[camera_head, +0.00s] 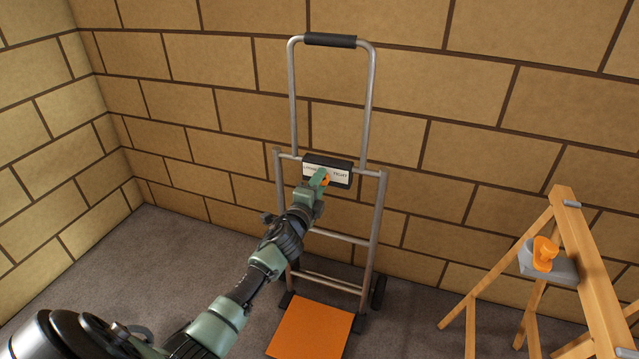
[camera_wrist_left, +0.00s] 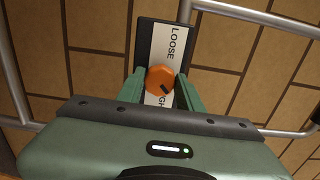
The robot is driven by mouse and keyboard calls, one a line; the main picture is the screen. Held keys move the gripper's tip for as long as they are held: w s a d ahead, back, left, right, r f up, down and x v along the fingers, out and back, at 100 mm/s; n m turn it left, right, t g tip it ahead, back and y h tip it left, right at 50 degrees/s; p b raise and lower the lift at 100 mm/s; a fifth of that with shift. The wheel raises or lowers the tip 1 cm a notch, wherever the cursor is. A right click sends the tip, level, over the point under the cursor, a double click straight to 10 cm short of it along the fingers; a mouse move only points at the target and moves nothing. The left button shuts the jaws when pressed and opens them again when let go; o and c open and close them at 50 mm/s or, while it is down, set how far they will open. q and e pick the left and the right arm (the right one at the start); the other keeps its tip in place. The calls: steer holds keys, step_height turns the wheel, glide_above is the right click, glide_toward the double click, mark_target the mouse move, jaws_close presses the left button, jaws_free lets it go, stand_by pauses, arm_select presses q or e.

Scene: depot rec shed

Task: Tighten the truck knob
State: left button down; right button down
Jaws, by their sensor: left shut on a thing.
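The hand truck (camera_head: 376,225) is a grey metal frame standing against the brick wall. Its crossbar carries a black box with a white label plate (camera_head: 341,175). The orange truck knob (camera_head: 326,181) sits at the middle of that plate. In the left wrist view the knob (camera_wrist_left: 160,79) lies between the green fingers, with its dark mark pointing to the lower right. "LOOSE" reads above it; the lower word, ending like "GH", is partly hidden. My left gripper (camera_head: 321,178) is shut on the knob. My right gripper is not in view.
The truck's orange toe plate (camera_head: 312,330) lies at floor level below my left arm. A wooden trestle (camera_head: 590,265) stands at the right, with a grey bracket (camera_head: 563,270) and an orange item (camera_head: 544,253) on it. Grey floor (camera_head: 150,255) is clear at the left.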

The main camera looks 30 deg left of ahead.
arm_select(q)
steer(key=c, duration=0.9)
jaws_free()
steer(key=shift+s, duration=0.1)
steer(key=p+v, duration=0.1)
steer(key=v, duration=0.6)
steer(key=shift+s+d, duration=0.1)
steer(key=shift+s, duration=0.2)
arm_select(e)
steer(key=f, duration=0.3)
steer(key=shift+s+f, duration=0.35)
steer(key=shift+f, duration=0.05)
arm_select(q)
steer(key=shift+f, duration=0.1)
